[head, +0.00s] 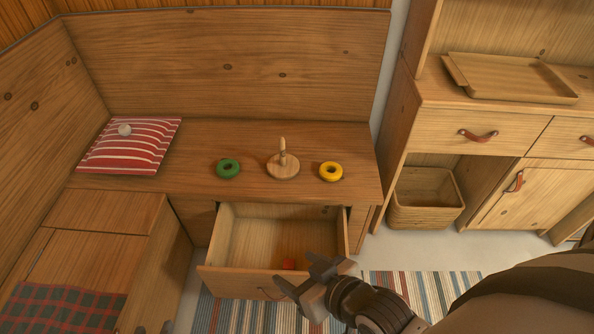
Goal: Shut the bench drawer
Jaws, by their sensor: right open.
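The bench drawer (232,282) is pulled out from under the bench seat, and its inside shows. A leather pull (270,293) is on its front, partly hidden by my right gripper. A small red object (289,264) lies inside the drawer. My right gripper (299,274) is open and empty at the right part of the drawer's front edge; I cannot tell whether it touches.
On the bench seat (230,190) are a green ring (228,169), a wooden peg stand (283,167), a yellow ring (330,171) and a striped cushion (130,148). A cabinet (500,130) with a basket (426,198) stands right. A striped rug (425,287) covers the floor.

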